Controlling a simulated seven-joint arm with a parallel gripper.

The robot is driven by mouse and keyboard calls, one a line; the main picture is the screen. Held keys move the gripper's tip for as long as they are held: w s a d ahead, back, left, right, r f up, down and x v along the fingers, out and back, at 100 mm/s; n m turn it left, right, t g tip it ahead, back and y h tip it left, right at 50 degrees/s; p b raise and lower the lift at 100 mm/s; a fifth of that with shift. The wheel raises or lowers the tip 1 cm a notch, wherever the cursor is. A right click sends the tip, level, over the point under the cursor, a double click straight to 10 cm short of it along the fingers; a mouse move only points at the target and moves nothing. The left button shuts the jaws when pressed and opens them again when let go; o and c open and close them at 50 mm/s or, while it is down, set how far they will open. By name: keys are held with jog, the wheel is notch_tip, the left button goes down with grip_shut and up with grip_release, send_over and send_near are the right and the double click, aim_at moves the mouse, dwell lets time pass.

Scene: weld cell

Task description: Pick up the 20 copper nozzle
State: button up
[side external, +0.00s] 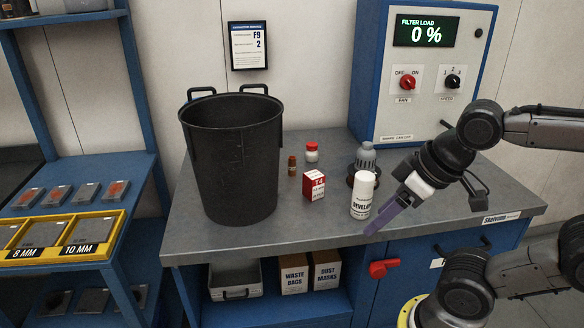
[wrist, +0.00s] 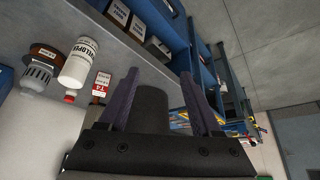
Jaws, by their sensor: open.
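A small copper-brown piece (side external: 292,165) stands upright on the grey bench top, right of the black bin; it may be the copper nozzle, but no number is legible on it. I cannot make it out in the wrist view. My gripper (side external: 372,229) is at the bench's front edge, right of the piece and nearer the camera, with its purple fingers slanting down to the left. In the wrist view my gripper (wrist: 159,74) has its two fingers spread apart with nothing held between them.
A white developer can (side external: 363,196) stands close beside my fingers, also in the wrist view (wrist: 79,61). Near it are a red-and-white box (side external: 313,185), a red-capped white bottle (side external: 311,153) and a grey ribbed part (side external: 365,156). A large black bin (side external: 235,160) fills the left.

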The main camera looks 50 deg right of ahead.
jog(key=w+d+r+m+g+h, duration=0.1)
jog(key=w+d+r+m, duration=0.25)
jog(key=w+r, duration=0.45)
jog(key=m+g, duration=0.4)
jog(key=m, duration=0.4)
send_over(292, 158)
jog(key=a, duration=0.1)
notch_tip(292, 158, down, 9)
jog(key=f, duration=0.7)
jog(key=shift+s+d, duration=0.15)
jog(key=shift+s, duration=0.05)
jog(key=shift+w+d+f, duration=0.1)
jog(key=shift+d+f, duration=0.05)
jog(key=shift+f, duration=0.8)
jog(key=shift+w+d+f, duration=0.1)
jog(key=shift+d+f, duration=0.05)
jog(key=shift+f, duration=0.8)
jog(key=shift+w+d+f, duration=0.1)
jog(key=shift+d+f, duration=0.05)
jog(key=shift+f, duration=0.8)
grip_shut()
